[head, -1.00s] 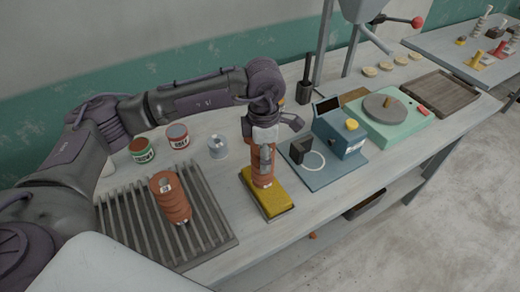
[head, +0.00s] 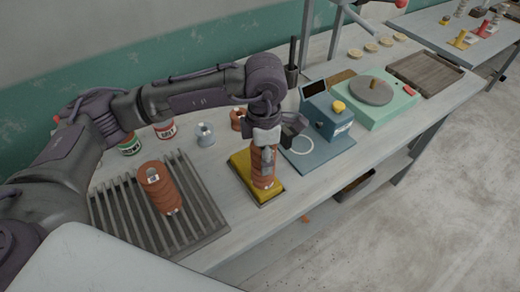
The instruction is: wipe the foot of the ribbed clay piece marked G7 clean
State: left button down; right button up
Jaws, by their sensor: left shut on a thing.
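My left gripper (head: 265,143) is shut on an upright ribbed clay piece (head: 262,168), its fingers around the upper part. The foot of this piece is at the top of a yellow sponge-like pad (head: 240,164), toward the pad's near right end. It appears to touch the pad. Any mark on the held piece is too small to read, and its underside is hidden. A second ribbed clay piece (head: 158,183) lies on a grey slatted rack (head: 208,226) at the left. My right gripper is out of view.
Behind stand a green-labelled can (head: 130,145), a red-labelled can (head: 165,131), a metal spool (head: 205,135) and a partly hidden clay-coloured piece (head: 237,119). A blue device (head: 328,120) and a green wheel unit (head: 385,103) stand to the right. The bench front is clear.

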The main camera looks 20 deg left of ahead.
pick_arm(q)
jog(key=w+a+b, duration=0.3)
jog(key=w+a, duration=0.2)
jog(key=a, duration=0.1)
dwell(1.1)
jog(key=shift+a+r, duration=0.1)
notch_tip(320, 180, up, 7)
jog(key=p, duration=0.3)
dwell(0.7)
jog(key=shift+s, duration=0.1)
dwell(0.3)
